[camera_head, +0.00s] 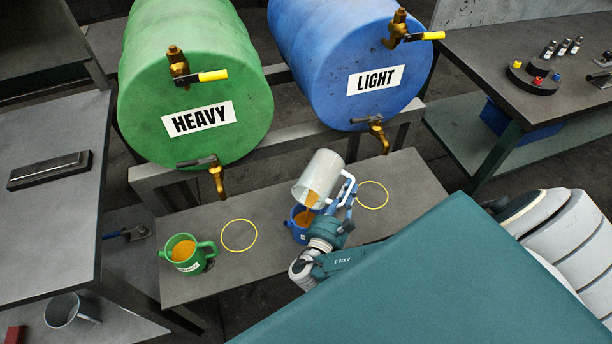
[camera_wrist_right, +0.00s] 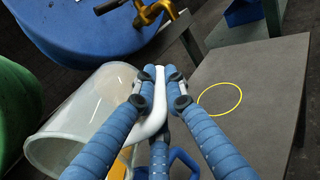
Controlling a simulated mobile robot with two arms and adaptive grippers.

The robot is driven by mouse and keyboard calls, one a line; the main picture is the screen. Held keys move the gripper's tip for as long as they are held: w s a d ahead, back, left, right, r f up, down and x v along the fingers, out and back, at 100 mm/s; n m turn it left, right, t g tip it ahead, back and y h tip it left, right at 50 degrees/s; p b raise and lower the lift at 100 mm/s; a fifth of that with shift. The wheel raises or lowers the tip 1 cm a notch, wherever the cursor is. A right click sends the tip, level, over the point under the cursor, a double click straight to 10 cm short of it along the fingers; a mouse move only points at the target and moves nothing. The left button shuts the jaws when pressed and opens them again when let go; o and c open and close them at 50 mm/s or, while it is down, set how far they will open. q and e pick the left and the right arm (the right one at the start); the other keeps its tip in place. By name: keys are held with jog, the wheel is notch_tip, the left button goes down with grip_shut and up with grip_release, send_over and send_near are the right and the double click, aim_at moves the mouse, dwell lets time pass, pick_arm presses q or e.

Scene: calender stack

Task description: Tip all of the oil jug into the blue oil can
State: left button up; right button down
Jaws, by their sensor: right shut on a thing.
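The oil jug (camera_head: 318,176), pale and translucent with a white handle, is tilted mouth-down over the blue oil can (camera_head: 297,230). Amber oil shows at the jug's lower lip and in the can's mouth. My right gripper (camera_head: 346,192) is shut on the jug's handle, above and right of the can, and hides part of the can. In the right wrist view, the blue fingers (camera_wrist_right: 161,76) close around the white handle, and the jug (camera_wrist_right: 80,118) hangs at left. A bit of the blue can (camera_wrist_right: 182,158) shows below the fingers. My left gripper is not in view.
A green can (camera_head: 186,252) with amber oil stands at the bench's left end. Two yellow rings (camera_head: 239,235) (camera_head: 372,195) mark bare bench spots. Green HEAVY (camera_head: 190,85) and blue LIGHT (camera_head: 345,55) drums with brass taps stand behind. The bench right of the can is clear.

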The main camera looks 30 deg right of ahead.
jog(key=shift+s+a+r+t+h+b, duration=0.15)
jog(key=shift+a+r+t+h+b, duration=0.15)
jog(key=shift+r+h+b, duration=0.25)
dwell(0.9)
